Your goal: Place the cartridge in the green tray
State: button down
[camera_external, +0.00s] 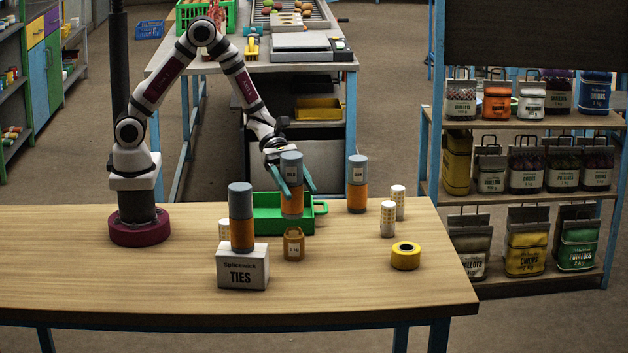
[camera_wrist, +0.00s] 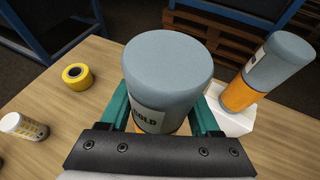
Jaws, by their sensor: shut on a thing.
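My gripper (camera_external: 291,192) has teal fingers closed on a cartridge (camera_external: 291,203) with a grey-blue top and an orange lower part. The cartridge is upright, and its lower end overlaps the green tray (camera_external: 262,227) in the outside view. I cannot tell whether it touches the tray floor. In the wrist view the held cartridge (camera_wrist: 168,65) fills the middle between the fingers; its label is partly readable, and its lower part is hidden. The tray does not show there.
A similar cartridge (camera_external: 241,220) stands on the white TIES box (camera_external: 243,270); another (camera_external: 357,185) stands at the back right. A brown weight (camera_external: 293,245) sits before the tray. The front table is clear.

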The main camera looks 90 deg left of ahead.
jog(key=s+a+n+t, duration=0.1)
jog(key=s+a, duration=0.6)
jog(key=a, duration=0.3)
jog(key=shift+w+a+f, duration=0.85)
jog(key=shift+a+f, duration=0.8)
jog(key=shift+f, duration=0.05)
jog(key=shift+w+a+f, duration=0.9)
jog(key=shift+a+f, duration=0.75)
jog(key=shift+a, duration=0.05)
jog(key=shift+w+a+f, duration=0.85)
jog(key=shift+a+f, duration=0.8)
jog(key=shift+f, duration=0.05)
jog(key=shift+c, duration=0.5)
grip_release()
jog(key=shift+f, duration=0.1)
